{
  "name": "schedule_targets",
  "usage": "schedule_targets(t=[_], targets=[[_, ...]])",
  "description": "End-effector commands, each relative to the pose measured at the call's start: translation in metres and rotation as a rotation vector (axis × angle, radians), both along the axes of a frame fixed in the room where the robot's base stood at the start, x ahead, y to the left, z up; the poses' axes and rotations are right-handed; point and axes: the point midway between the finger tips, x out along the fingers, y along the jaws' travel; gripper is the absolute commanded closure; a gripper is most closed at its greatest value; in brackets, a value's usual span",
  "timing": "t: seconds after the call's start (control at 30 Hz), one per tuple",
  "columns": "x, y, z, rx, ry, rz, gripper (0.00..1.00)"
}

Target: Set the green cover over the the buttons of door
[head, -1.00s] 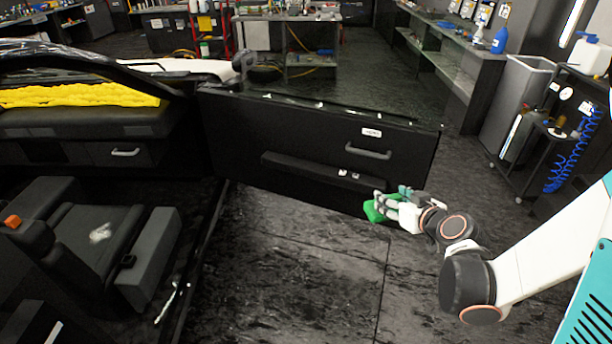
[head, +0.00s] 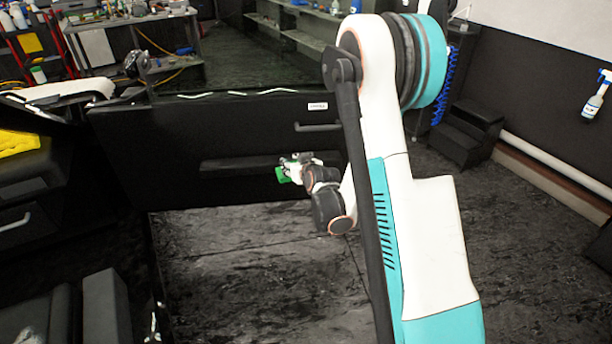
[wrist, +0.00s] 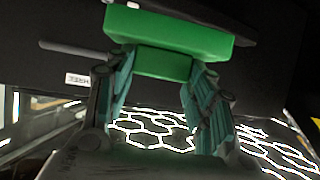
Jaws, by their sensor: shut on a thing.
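The green cover (wrist: 172,38) is held between the fingers of my gripper (wrist: 160,72), which is shut on it. In the head view the green cover (head: 282,175) shows as a small green piece at the tip of my gripper (head: 292,168), in front of the black door (head: 150,160). The door's armrest ledge (head: 235,163) runs behind and to the left of the gripper. The door buttons are not visible in the head view. In the wrist view the cover hides part of the dark door panel, and two small light marks (wrist: 132,4) show just beyond its top edge.
The door's pull handle (head: 318,127) and a white label (head: 317,106) are above the armrest. The car seat (head: 105,305) is at lower left. My arm hides the door's right end. The floor (head: 250,270) in front of the door is clear.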

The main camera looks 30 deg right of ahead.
Motion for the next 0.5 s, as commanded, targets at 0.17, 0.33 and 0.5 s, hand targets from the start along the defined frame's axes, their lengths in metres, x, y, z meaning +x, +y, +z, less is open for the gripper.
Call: schedule_targets(t=[0.17,0.33,0.5], targets=[[0.036,-0.048,-0.052,0.0,0.0,-0.122,0.75],[0.051,-0.07,-0.071,0.003,0.0,-0.181,0.75],[0.055,-0.075,-0.074,0.004,0.0,-0.195,0.75]])
